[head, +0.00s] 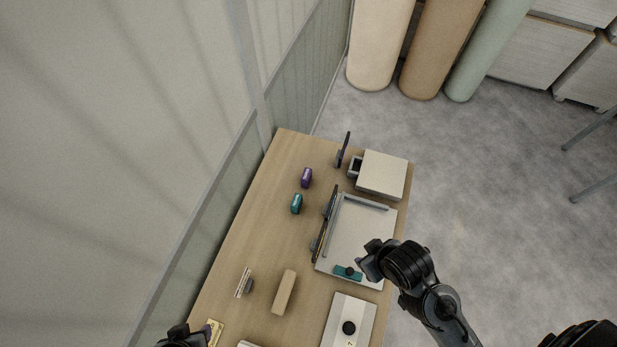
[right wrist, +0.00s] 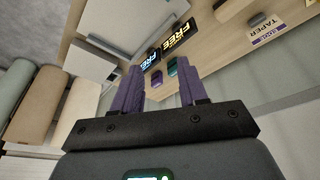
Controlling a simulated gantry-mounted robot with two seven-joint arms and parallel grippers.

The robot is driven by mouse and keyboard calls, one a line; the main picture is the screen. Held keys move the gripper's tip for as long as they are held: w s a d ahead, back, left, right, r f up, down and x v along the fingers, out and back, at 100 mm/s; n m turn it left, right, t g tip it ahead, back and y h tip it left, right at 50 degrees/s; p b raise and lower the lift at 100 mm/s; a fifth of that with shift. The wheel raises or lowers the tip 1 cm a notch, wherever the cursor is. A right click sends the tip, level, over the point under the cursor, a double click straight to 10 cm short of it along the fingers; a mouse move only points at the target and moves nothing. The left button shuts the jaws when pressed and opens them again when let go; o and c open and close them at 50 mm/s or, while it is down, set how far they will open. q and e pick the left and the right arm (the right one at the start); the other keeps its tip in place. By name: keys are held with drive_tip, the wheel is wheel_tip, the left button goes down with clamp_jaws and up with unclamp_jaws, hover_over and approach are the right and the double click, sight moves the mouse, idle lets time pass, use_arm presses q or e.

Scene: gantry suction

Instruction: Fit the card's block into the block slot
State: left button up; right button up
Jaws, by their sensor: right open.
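A purple block (head: 306,177) and a teal block (head: 296,204) lie apart on the left part of the table. In the right wrist view, the purple block (right wrist: 157,77) and teal block (right wrist: 172,68) show between my fingers, some way off. A card with "TAPER" lettering (right wrist: 269,33) shows there; its smaller print is unclear. A yellow card (head: 214,331) lies by my left gripper (head: 185,337), whose fingers are too dark and cut off to read. My right gripper (head: 368,260) is open and empty, with purple fingers (right wrist: 158,68), above the tray's right side. I cannot pick out the block slot.
A pale tray (head: 360,225) holds a teal piece with a black knob (head: 348,271). Dark "FREE" signs (right wrist: 178,36) stand along its left edge. A white box (head: 383,173) stands behind it. A beige bar (head: 284,291) and a white plate with a black knob (head: 340,308) are nearer.

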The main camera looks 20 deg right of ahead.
idle(0.4)
drive_tip(key=o, duration=1)
drive_tip(key=shift+c, duration=0.2)
